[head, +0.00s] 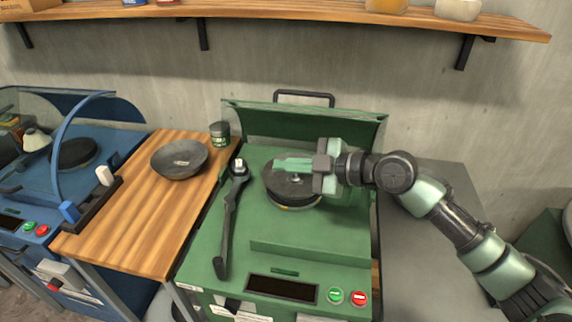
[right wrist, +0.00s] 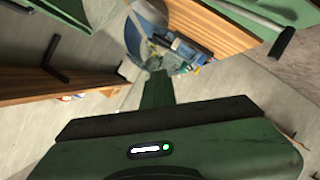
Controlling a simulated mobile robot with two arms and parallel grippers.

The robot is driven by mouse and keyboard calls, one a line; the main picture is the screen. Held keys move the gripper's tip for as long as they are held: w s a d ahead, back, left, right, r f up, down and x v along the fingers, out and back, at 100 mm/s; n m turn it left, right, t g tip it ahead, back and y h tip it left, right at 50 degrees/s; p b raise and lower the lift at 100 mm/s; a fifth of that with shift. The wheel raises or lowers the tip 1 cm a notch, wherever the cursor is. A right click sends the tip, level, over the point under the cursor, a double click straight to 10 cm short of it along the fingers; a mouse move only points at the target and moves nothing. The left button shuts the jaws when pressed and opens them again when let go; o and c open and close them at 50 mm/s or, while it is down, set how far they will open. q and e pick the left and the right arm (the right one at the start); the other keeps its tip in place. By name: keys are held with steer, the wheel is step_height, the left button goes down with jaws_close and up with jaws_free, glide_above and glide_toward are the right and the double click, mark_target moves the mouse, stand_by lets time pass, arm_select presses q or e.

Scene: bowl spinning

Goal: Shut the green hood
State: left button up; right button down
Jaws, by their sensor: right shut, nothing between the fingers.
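The green hood (head: 305,124) stands raised at the back of the green machine (head: 310,258), with a dark bar handle (head: 304,94) at its top edge. A dark round turntable (head: 280,186) sits on the machine's deck below the hood. My right gripper (head: 288,164) is shut and empty, in front of the hood and over the turntable, pointing left; it hides part of both. It is apart from the handle. Its closed fingers (right wrist: 156,88) also show in the right wrist view. My left gripper is not in view.
A dark lever arm (head: 228,220) lies along the machine's left side. Left of it, a wooden table (head: 130,225) carries a grey bowl (head: 180,159) and a small jar (head: 220,133). A blue machine (head: 110,150) stands at far left. A wooden shelf (head: 280,22) runs above.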

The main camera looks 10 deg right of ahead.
stand_by(0.5)
steer(key=c, duration=1.4)
jaws_free()
steer(key=b+v, duration=0.3)
steer(key=v, duration=0.4)
steer(key=shift+s+d, duration=0.2)
steer(key=shift+d, duration=0.1)
